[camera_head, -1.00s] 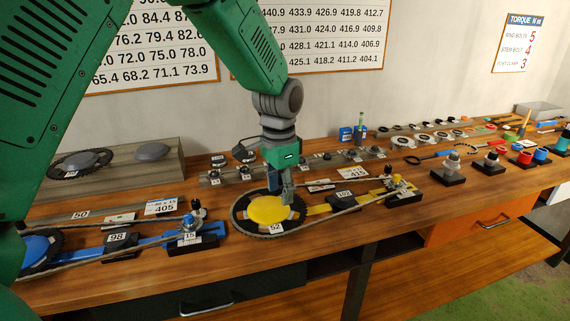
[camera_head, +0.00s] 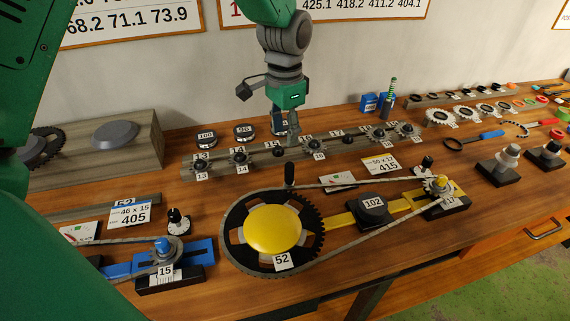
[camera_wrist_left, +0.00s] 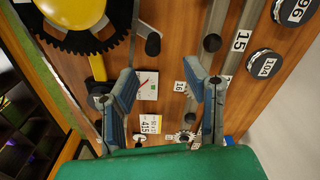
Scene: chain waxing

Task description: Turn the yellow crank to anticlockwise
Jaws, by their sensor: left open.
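The yellow crank is a large toothed wheel with a yellow hub (camera_head: 272,230), tagged 52, lying flat on the bench. A dark upright handle (camera_head: 289,175) stands at its back rim. A chain runs from the wheel to a small yellow-topped sprocket (camera_head: 440,184) at the right. My left gripper (camera_head: 285,138) is above and behind the handle in the head view. In the left wrist view its fingers (camera_wrist_left: 160,70) are spread and empty. The handle (camera_wrist_left: 153,44) shows there beyond the fingertips, apart from them, with part of the yellow hub (camera_wrist_left: 72,10). My right gripper is not seen.
A rail of small sprockets (camera_head: 238,159) lies behind the crank. A black tensioner block tagged 102 (camera_head: 373,207) sits inside the chain loop. A blue chain set (camera_head: 164,247) stands at the left. Dark stands (camera_head: 500,172) are at the right.

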